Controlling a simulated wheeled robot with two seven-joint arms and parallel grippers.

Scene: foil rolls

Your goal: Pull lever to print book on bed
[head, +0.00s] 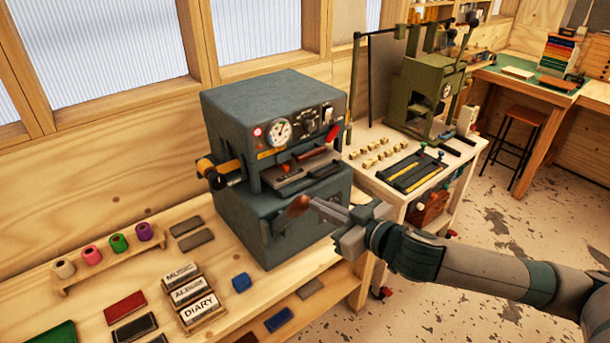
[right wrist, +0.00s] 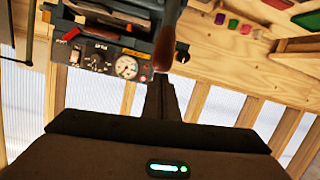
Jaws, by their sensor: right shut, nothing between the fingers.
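A grey-blue foil press (head: 235,125) stands on the wooden bench, with a dial gauge and switches on its front. A lever with a brown knob (head: 298,205) stands out low at its front; the knob also shows in the right wrist view (right wrist: 163,52). My right gripper (head: 316,204) is shut and empty, its fingertips right at the knob; I cannot tell whether they touch it. The press bed (head: 312,174) sits above the knob, with a reddish-brown flat piece (head: 308,154) at it, partly hidden under the head. My left gripper is not in view.
A green press (head: 425,90) stands on a white table at right.

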